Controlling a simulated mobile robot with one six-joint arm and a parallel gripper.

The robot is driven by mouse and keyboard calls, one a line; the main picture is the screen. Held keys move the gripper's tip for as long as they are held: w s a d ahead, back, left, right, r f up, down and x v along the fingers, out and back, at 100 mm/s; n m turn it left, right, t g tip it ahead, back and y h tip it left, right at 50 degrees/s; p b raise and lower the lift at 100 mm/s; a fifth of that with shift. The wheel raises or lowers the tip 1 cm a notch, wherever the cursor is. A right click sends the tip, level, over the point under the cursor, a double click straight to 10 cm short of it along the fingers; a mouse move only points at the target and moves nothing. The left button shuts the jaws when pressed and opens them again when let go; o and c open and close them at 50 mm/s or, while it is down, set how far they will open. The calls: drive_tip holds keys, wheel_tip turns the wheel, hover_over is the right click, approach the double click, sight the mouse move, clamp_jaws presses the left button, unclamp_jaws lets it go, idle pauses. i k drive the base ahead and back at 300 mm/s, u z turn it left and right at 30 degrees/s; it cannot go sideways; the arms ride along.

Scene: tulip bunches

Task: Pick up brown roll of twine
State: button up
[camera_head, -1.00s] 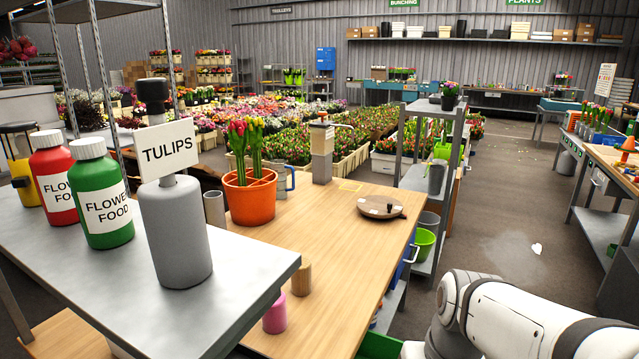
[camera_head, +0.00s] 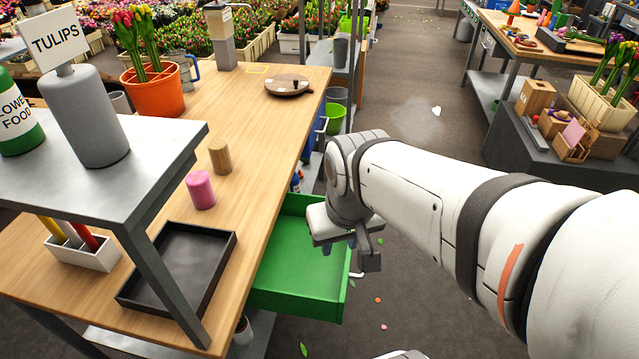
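A brown cylinder (camera_head: 220,156), which looks like the roll of twine, stands upright on the wooden table (camera_head: 240,110). A pink roll (camera_head: 200,190) stands just in front and to the left of it. My gripper (camera_head: 350,250) is beyond the table's right edge, over or beside an open green drawer (camera_head: 300,265), well to the right of the brown roll. The gripper is small and partly hidden by my own arm, so its opening is unclear. I see nothing held in it.
A grey raised shelf (camera_head: 150,165) with a grey bottle (camera_head: 85,120) stands left of the rolls. A black tray (camera_head: 180,275) lies in front. An orange pot (camera_head: 155,95) of tulips and a round brown board (camera_head: 288,86) are further back. The table between is clear.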

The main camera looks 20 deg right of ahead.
sight(218, 149)
drive_tip(key=z, duration=0.05)
drive_tip(key=k, duration=0.25)
drive_tip(key=u, duration=1.35)
drive_tip(key=k, duration=0.95)
drive_tip(key=z, duration=1.15)
drive_tip(key=i, duration=1)
drive_tip(key=z, duration=0.05)
